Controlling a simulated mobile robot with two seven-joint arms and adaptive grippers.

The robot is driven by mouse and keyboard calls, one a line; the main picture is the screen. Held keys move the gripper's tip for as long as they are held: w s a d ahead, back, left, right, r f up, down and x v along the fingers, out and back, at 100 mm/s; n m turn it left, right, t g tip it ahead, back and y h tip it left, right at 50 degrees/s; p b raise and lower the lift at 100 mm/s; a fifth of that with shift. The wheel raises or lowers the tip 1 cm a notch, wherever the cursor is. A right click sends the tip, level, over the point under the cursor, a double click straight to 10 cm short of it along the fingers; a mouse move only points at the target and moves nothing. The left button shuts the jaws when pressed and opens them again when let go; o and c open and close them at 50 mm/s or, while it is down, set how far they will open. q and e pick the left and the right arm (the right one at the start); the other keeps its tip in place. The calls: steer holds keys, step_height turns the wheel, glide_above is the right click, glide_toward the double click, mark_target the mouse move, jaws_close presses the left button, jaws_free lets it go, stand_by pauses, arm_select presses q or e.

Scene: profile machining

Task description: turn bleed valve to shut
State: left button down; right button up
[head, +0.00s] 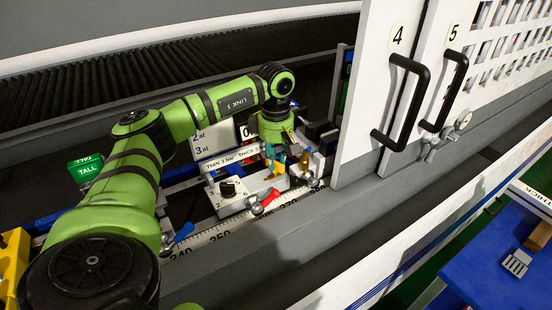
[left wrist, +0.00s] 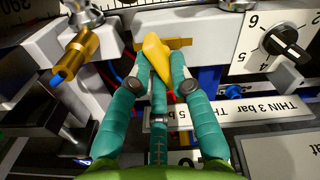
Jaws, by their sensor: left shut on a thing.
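The bleed valve appears as a yellow lever (left wrist: 155,50) on a brass body (left wrist: 178,43) at the front of a white block in the left wrist view. My left gripper (head: 273,158) is at the white block in the head view. In the left wrist view its teal fingers (left wrist: 161,66) are closed around the yellow lever, one on each side. The lever's lower end lies between the fingers. The valve is mostly hidden by the gripper in the head view. My right gripper is in neither view.
A black pressure knob (head: 228,188) sits on the white block left of my gripper. A second brass fitting (left wrist: 76,54) with a blue tip is left of the lever. Red-handled (head: 270,198) and blue-handled (head: 184,232) clamps stand along the ruler. White door 4 (head: 375,85) stands to the right.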

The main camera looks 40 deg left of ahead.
arm_select(q)
steer(key=shift+w+d+r, duration=0.2)
steer(key=shift+d+r, duration=0.05)
steer(key=shift+d, duration=0.05)
steer(key=m, duration=0.4)
steer(key=shift+d, duration=0.1)
steer(key=c, duration=1.2)
jaws_free()
steer(key=shift+o, duration=0.2)
steer(key=shift+d, duration=0.2)
steer(key=shift+s+a+r, duration=0.1)
steer(key=shift+a, duration=0.15)
steer(key=shift+r+p, duration=0.25)
steer(key=shift+p, duration=0.25)
steer(key=shift+r+p, duration=2.35)
steer(key=shift+r, duration=0.75)
steer(key=shift+f, duration=0.1)
